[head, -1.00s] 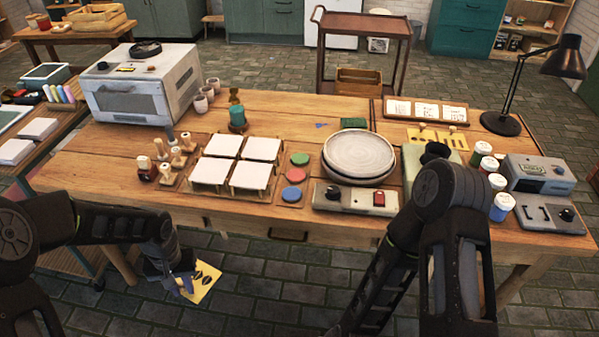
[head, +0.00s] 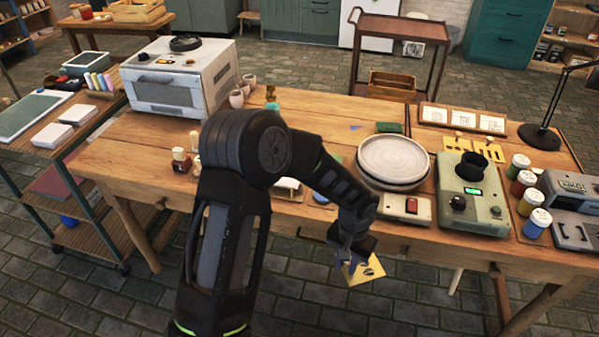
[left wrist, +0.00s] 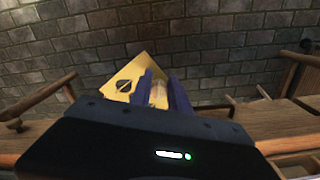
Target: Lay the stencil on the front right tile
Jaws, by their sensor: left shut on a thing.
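The yellow stencil (head: 367,273) has dark leaf-shaped cut-outs. My left gripper (head: 350,255) is shut on it and holds it in front of the table's front edge, over the floor. In the left wrist view the stencil (left wrist: 124,80) sticks out tilted from between the blue fingers (left wrist: 160,92). My left arm crosses the middle of the head view and hides most of the white tiles. Only a bit of one tile (head: 288,184) shows to the right of the arm. My right gripper is not in view.
The turntable (head: 393,158) and a small device with a red switch (head: 405,208) stand right of the tile area. A blue pad (head: 321,198) lies near the tile. Wooden-handled stamps (head: 181,160) stand to the left. Paint jars (head: 538,222) are at the right.

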